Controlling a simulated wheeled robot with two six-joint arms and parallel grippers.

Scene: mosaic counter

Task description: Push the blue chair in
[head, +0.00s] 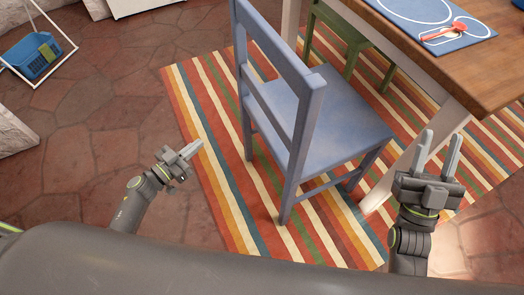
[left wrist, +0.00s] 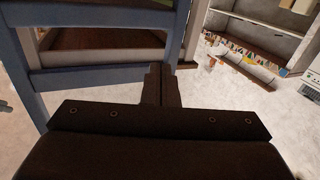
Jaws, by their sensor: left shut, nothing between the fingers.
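The blue chair (head: 335,130) stands upright on the striped rug, its slatted back toward the left and its seat reaching toward the wooden table (head: 455,62). My left gripper (head: 196,150) is shut and empty, left of the chair and apart from it. In the left wrist view the shut fingers (left wrist: 162,84) are in front, with the blue chair back (left wrist: 95,78) behind and to their left. My right gripper (head: 437,150) is open and empty, right of the chair and near the table's front leg.
A striped rug (head: 222,190) lies under the chair and table. A green chair (head: 352,40) stands beyond the table leg (head: 435,125). A blue mat (head: 430,18) with a red item lies on the table. A blue basket (head: 33,57) is far left. Stone floor between is clear.

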